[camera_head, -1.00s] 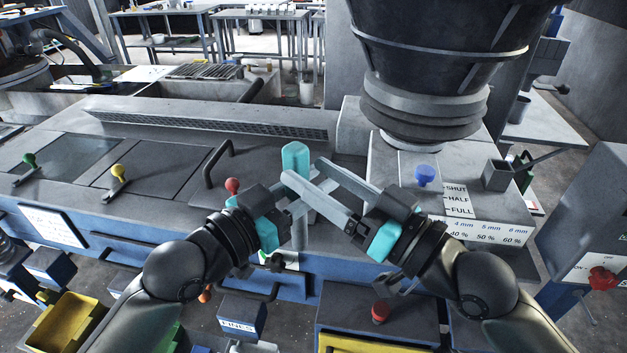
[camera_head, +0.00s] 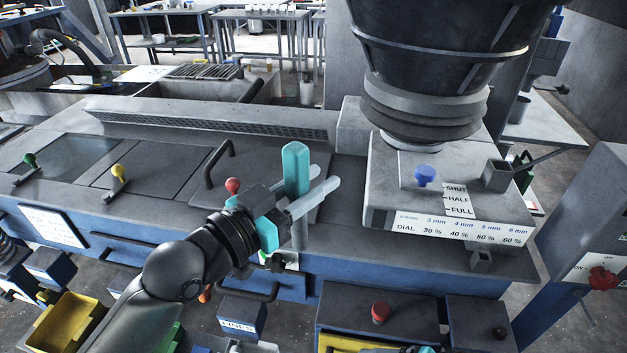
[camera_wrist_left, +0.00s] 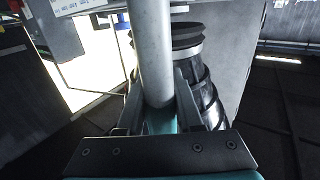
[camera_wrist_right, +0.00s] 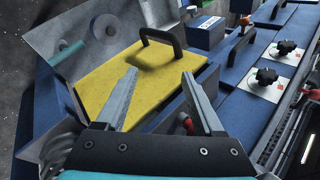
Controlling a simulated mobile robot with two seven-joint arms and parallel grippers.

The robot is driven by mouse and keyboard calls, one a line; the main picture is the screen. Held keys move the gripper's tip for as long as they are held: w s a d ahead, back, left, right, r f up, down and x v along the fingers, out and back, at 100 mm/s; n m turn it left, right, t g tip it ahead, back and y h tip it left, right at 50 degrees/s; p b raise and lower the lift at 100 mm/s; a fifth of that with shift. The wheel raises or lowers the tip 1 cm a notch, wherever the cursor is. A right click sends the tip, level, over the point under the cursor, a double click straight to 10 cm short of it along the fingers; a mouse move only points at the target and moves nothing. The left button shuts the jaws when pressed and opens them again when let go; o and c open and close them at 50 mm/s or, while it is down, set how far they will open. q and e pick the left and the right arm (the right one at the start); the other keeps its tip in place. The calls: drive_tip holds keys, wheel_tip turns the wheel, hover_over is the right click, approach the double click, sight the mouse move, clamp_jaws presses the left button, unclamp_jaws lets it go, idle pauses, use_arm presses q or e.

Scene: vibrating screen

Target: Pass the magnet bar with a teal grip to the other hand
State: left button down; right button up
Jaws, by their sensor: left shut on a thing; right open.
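The magnet bar has a teal grip (camera_head: 295,168) at its top and a grey metal rod (camera_head: 299,235) below. It stands roughly upright above the front part of the machine deck. My right gripper (camera_wrist_right: 160,73) is open and empty in the right wrist view, over a yellow panel. In the head view only a bit of it shows at the bottom edge.
The yellow panel (camera_wrist_right: 140,62) has a black handle. The machine deck holds a red knob (camera_head: 233,186), a yellow knob (camera_head: 118,171) and a black handle (camera_head: 219,163). A large dark hopper (camera_head: 432,50) rises at the right. A blue knob (camera_head: 425,174) sits below it.

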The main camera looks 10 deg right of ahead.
drive_tip(key=s+d+f+n+h, duration=0.25)
drive_tip(key=d+f, duration=0.35)
drive_tip(key=f, duration=0.4)
drive_tip(key=s+d+f+n+h, duration=0.1)
drive_tip(key=s+d+f+h, duration=0.15)
drive_tip(key=d+f, duration=0.45)
drive_tip(key=s+a+f+n+g, duration=0.2)
drive_tip(key=s+a+f+n, duration=0.2)
drive_tip(key=s+f, duration=0.3)
drive_tip(key=s+a+f+n+g+h, duration=0.1)
drive_tip(key=s+a+f, duration=0.4)
drive_tip(key=s, duration=0.5)
wheel_tip(320, 180, down, 2)
drive_tip(key=n+g, duration=0.1)
drive_tip(key=n, duration=0.1)
drive_tip(key=shift+a+n, duration=0.15)
drive_tip(key=shift+n, duration=0.2)
